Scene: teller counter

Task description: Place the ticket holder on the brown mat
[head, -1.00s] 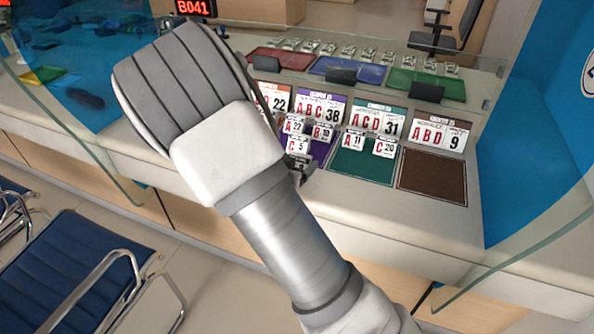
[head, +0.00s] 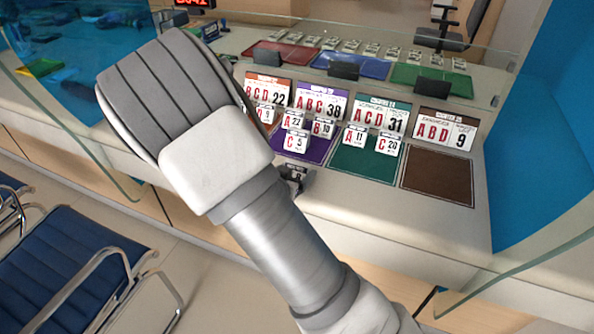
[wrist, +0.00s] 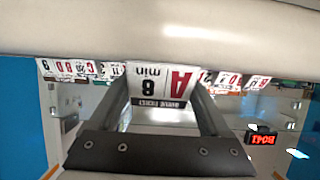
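The brown mat (head: 438,175) lies bare at the right end of the row of mats, in front of the ABD 9 sign (head: 444,131). My gripper (head: 293,178) is mostly hidden behind my arm in the head view, at the counter's front edge below the purple mat, left of the brown mat. In the wrist view a white ticket holder (wrist: 165,82) with a red A and "8 min" appears upside down. It sits between my two fingers, which seem closed on its sides. The brown mat cannot be made out in the wrist view.
Several small ticket holders stand on the purple mat (head: 318,152) and the green mat (head: 362,163), with large signs behind. Glass panels flank the counter. Red, blue and green trays lie behind. The counter (head: 385,205) in front of the mats is clear.

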